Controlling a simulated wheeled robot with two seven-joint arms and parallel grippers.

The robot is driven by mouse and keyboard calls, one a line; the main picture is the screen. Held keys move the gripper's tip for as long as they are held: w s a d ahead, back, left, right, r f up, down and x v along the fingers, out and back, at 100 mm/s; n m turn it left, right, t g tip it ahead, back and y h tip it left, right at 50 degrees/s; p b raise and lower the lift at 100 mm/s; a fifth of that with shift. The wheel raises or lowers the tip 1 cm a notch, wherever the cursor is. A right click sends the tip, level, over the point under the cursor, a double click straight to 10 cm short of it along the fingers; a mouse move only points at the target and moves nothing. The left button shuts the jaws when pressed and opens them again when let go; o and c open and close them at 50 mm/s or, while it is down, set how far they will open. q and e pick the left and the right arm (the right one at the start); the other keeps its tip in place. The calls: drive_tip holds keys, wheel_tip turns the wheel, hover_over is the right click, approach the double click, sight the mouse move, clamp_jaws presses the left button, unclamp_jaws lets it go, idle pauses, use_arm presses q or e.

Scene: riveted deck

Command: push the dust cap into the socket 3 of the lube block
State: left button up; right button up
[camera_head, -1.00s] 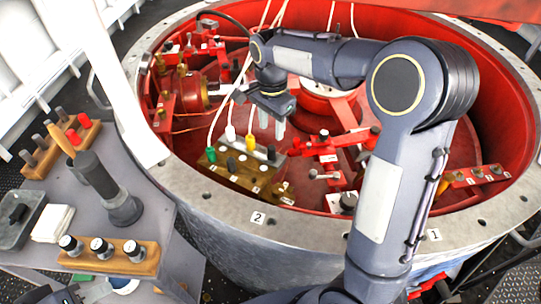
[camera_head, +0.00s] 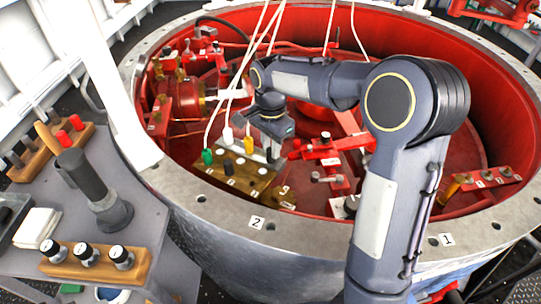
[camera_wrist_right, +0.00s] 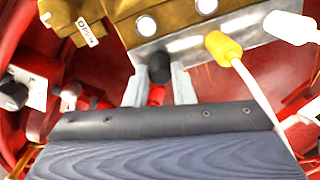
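The brass lube block (camera_head: 268,192), with numbered labels and pale round socket mouths, sits inside the red well; it also shows at the top of the wrist view (camera_wrist_right: 122,22). A black cap (camera_wrist_right: 159,68) stands at the grey metal strip along the block's side. It shows small and partly covered in the head view. My right gripper (camera_wrist_right: 159,82) has its two pale fingers apart, one on each side of this cap; I cannot tell whether they touch it. Another black cap (camera_head: 228,167) stands on the block. The number 3 is not readable. My left gripper is not in view.
Corded yellow (camera_wrist_right: 222,48), white (camera_wrist_right: 290,27) and green (camera_head: 207,156) plugs stand near the block. Red brackets and valves crowd the well beside it. The grey rim (camera_head: 190,190) surrounds it. A side table (camera_head: 150,215) holds a wooden rack (camera_head: 95,262) of black-and-white knobs.

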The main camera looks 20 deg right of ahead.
clamp_jaws()
drive_tip(key=shift+r, duration=0.1)
drive_tip(key=shift+r+p, duration=1.95)
drive_tip(key=shift+p, duration=0.1)
